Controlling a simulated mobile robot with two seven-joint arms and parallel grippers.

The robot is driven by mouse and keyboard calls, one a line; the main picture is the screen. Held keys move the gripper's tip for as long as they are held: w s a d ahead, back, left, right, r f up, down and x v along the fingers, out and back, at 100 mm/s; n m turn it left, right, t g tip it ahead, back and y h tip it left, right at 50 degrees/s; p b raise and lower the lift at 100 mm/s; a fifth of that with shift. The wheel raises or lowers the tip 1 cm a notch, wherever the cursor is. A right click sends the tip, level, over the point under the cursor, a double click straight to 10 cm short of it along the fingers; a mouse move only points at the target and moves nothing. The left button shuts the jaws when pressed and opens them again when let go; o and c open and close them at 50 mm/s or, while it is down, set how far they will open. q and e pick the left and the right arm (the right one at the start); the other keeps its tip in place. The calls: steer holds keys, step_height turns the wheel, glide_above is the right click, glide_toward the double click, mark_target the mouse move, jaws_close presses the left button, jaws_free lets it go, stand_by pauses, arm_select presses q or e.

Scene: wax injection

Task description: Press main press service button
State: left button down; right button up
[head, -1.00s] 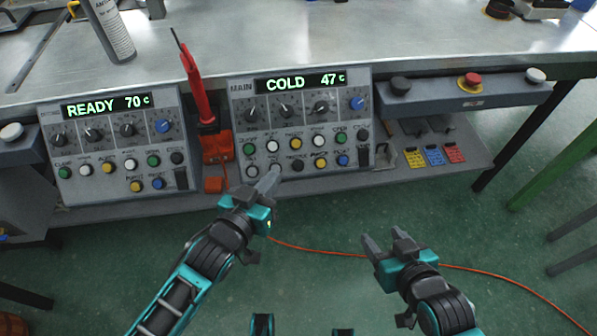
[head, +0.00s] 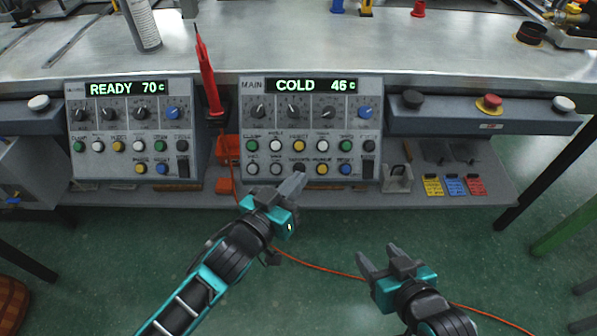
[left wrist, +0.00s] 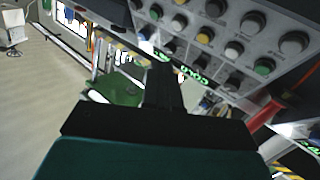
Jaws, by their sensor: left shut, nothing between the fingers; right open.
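The main press panel (head: 245,120) is the grey box marked MAIN, its display reading COLD 46 c. It carries dials and two rows of round buttons. The labels are too small to read surely, so I cannot tell which button is service. My left gripper (head: 298,179) is shut and empty. Its tips are just below the black button (head: 299,168) in the lower row, seemingly in front of the panel; contact cannot be told. In the left wrist view the panel (left wrist: 228,50) appears upside down beyond the shut fingers (left wrist: 163,85). My right gripper (head: 378,262) is open, empty, over the floor.
A second panel (head: 72,120) reading READY 70 c stands to the left, with a red tool (head: 207,82) between the panels. A console with a red button (head: 489,102) is at the right. The lower shelf (head: 400,201) runs under the panels. An orange cable (head: 318,265) lies on the floor.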

arm_select(q)
steer(key=shift+f, duration=0.1)
steer(key=w+f+b, duration=0.5)
steer(key=w+b, duration=0.1)
steer(key=b, duration=0.1)
steer(key=shift+w+f, duration=0.25)
steer(key=shift+w, duration=0.15)
stand_by(1.1)
stand_by(1.0)
steer(key=shift+w+f, duration=0.25)
steer(key=shift+w, duration=0.05)
